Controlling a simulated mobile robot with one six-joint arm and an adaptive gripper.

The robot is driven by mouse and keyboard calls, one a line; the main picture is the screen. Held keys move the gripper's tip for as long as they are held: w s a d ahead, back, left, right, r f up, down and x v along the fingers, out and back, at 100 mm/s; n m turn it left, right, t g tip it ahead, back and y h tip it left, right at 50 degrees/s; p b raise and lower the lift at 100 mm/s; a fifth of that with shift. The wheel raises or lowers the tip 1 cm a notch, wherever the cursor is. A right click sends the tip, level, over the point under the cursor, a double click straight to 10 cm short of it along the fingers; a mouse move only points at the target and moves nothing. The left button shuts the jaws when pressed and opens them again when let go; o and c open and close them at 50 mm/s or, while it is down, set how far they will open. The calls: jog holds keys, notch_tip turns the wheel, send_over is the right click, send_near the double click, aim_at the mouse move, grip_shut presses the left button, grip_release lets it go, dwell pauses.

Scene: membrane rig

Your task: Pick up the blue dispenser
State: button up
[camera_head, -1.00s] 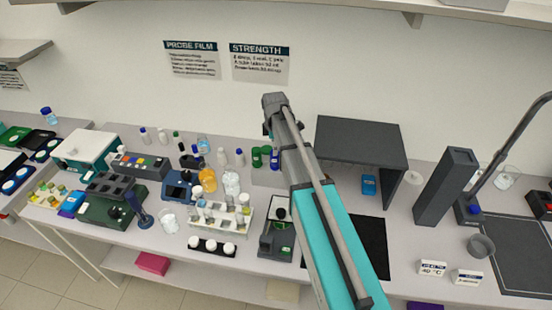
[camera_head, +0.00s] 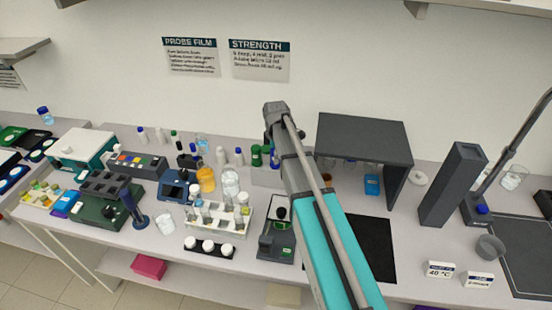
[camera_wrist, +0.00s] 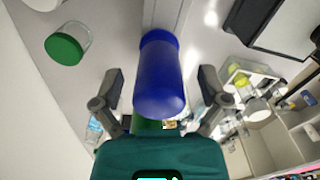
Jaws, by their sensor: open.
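The blue dispenser (camera_wrist: 160,75) shows in the wrist view as a rounded blue cylinder in the middle of the picture. My gripper (camera_wrist: 161,86) is open, with one finger to the left and one to the right of the dispenser. Gaps show on both sides, and neither finger appears to touch it. In the head view, a small part of a blue item (camera_head: 275,158) shows beside my arm, next to green-capped containers. My arm hides most of that spot and my fingers there.
A clear jar with a green lid (camera_wrist: 64,49) is left of the dispenser in the wrist view. A rack of vials (camera_head: 218,220) and a beaker (camera_head: 230,180) stand left of my arm. A dark shelf unit (camera_head: 362,135) stands to the right.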

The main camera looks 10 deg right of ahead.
jog(key=shift+c, duration=0.2)
dwell(0.3)
jog(key=c, duration=1)
